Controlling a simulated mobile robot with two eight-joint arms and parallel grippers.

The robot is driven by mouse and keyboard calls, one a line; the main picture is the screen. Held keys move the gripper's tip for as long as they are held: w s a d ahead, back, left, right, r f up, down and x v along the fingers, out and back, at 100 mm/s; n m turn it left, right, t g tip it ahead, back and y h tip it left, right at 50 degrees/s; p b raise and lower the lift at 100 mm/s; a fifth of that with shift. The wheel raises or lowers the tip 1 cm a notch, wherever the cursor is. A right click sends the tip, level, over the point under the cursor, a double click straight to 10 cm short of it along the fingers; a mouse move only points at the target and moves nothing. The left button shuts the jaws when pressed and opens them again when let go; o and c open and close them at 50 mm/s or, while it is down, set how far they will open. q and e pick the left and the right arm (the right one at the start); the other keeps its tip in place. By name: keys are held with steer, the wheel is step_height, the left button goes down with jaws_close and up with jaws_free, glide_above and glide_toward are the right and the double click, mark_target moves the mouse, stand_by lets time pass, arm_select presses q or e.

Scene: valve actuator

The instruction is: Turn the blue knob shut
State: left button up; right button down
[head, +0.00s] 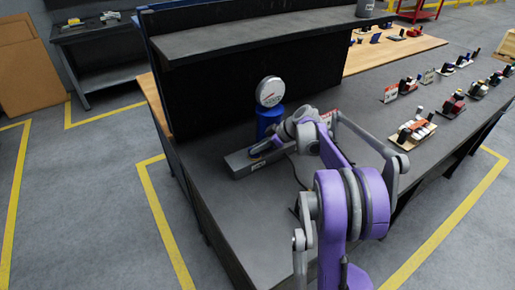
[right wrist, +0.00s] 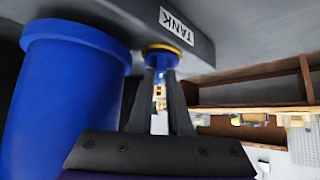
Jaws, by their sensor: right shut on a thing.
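The blue knob (right wrist: 161,58) has a yellow ring at its base and sits on the grey block labelled TANK (right wrist: 120,12) in the right wrist view. My right gripper (right wrist: 161,78) is shut on the knob, one dark finger on each side. In the head view my right gripper (head: 264,148) is at the grey block (head: 242,168), and the knob is hidden behind it and the arm. My left gripper is not in view.
A blue cylinder (right wrist: 62,95) stands close beside the gripper. In the head view the blue cylinder (head: 267,124) is under a round gauge (head: 270,91). A dark panel and shelf (head: 250,38) stand behind. Several small parts lie on the bench to the right.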

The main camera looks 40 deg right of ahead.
steer(key=shift+m, duration=0.3)
steer(key=m+h, duration=0.2)
steer(key=m+t, duration=0.1)
steer(key=shift+s+a+h, duration=0.1)
steer(key=shift+a+h, duration=0.15)
steer(key=shift+h, duration=0.15)
steer(key=shift+a+m+h+b, duration=0.15)
steer(key=shift+m+h+b, duration=0.25)
steer(key=shift+m+h, duration=1.35)
steer(key=shift+m+y, duration=0.25)
steer(key=shift+m, duration=0.1)
steer(key=c, duration=0.9)
jaws_free()
steer(key=shift+o, duration=0.2)
steer(key=d+v, duration=0.1)
steer(key=v, duration=0.9)
steer(key=shift+s+a+r, duration=0.2)
steer(key=shift+s+a, duration=0.25)
steer(key=shift+a, duration=0.1)
